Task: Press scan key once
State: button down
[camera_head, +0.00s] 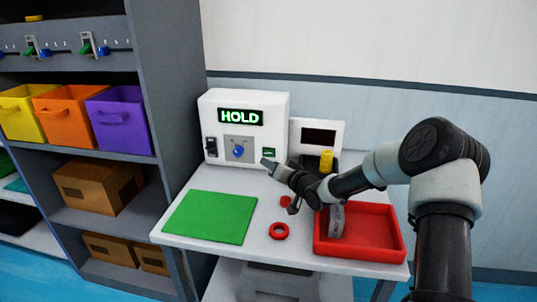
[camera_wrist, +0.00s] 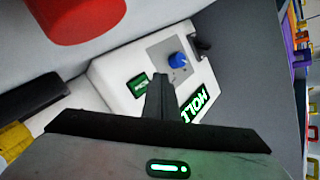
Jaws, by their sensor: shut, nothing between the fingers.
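A white test box (camera_head: 215,105) stands at the back of the table. Its display (camera_head: 240,117) reads HOLD in green. A small green key (camera_head: 269,153) is at the lower right of its front, with lettering too small to read; it also shows in the wrist view (camera_wrist: 138,86). I cannot tell for sure that this is the scan key. My gripper (camera_head: 267,162) is shut and empty, its tips just in front of and below the green key. In the wrist view the shut fingers (camera_wrist: 158,76) appear beside the key; contact cannot be told.
A blue knob (camera_head: 238,151) and a black switch (camera_head: 210,146) are on the same box. A green mat (camera_head: 211,217), a red ring (camera_head: 279,231), a red tray (camera_head: 375,233) and a yellow cylinder (camera_head: 326,161) share the table. A shelf with bins (camera_head: 121,121) stands left.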

jog(key=shift+s+a, duration=0.2)
jog(key=shift+s, duration=0.9)
jog(key=shift+s+r, duration=0.1)
jog(key=shift+r, duration=0.25)
jog(key=s+d+r+n+g+h, duration=0.1)
jog(key=s+d+r+g+h, duration=0.1)
jog(key=s+d+r+h, duration=0.55)
jog(key=s+d+r+n+g+h, duration=0.15)
jog(key=s+d+r, duration=0.25)
jog(key=s+r, duration=0.7)
jog(key=s+d+f+m+g, duration=0.1)
jog(key=s+f+g, duration=0.1)
jog(key=s, duration=1.1)
jog(key=s+d+f+m+g, duration=0.1)
jog(key=s+d+f+g, duration=0.15)
jog(key=s, duration=1.15)
notch_tip(320, 180, up, 22)
jog(key=p, duration=2.1)
jog(key=shift+w+a+p, duration=0.3)
jog(key=shift+a+p, duration=0.1)
